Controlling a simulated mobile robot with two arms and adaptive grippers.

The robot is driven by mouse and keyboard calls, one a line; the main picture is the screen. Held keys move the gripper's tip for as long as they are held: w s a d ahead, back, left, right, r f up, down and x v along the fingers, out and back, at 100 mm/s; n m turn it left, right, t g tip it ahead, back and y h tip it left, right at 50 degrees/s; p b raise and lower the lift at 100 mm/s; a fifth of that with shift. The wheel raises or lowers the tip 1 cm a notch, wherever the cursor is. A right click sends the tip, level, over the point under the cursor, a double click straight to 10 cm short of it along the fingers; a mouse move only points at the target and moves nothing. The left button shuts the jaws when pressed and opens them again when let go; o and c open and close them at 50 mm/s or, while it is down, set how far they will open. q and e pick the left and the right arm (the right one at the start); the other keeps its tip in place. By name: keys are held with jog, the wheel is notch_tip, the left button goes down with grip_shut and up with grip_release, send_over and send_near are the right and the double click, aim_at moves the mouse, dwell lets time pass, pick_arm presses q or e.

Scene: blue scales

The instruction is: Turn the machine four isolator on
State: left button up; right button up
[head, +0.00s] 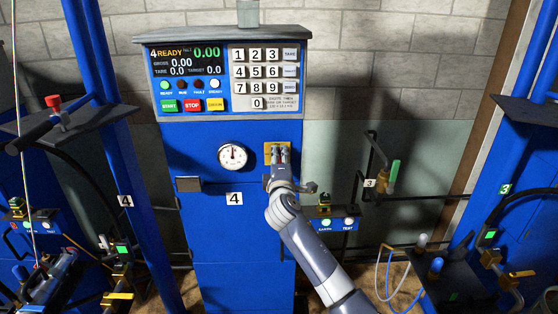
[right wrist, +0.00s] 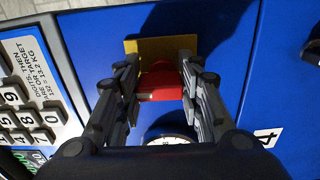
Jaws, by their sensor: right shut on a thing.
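Machine four is the blue column (head: 232,255) with a white label 4 (head: 234,198) on its front. Its isolator has a yellow plate (head: 268,152) to the right of the round gauge (head: 232,156). In the right wrist view the yellow plate (right wrist: 165,46) shows behind a red isolator handle (right wrist: 160,84). My right gripper (head: 280,150) reaches the isolator from below. In the right wrist view its fingers (right wrist: 158,66) are on both sides of the red handle, shut on it. The fingers hide most of the handle in the head view. My left gripper is not in view.
The panel display (head: 186,61) reads READY and 0.00, with a green lamp (head: 165,85) lit. A keypad (head: 265,72) is beside it. A pipe with a green-handled valve (head: 391,172) stands to the right. A red-knobbed valve (head: 54,103) is at the left.

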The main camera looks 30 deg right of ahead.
jog(key=o, duration=1.1)
jog(key=shift+s, duration=0.1)
jog(key=v, duration=1.1)
jog(key=shift+s+a, duration=0.15)
jog(key=shift+s, duration=0.2)
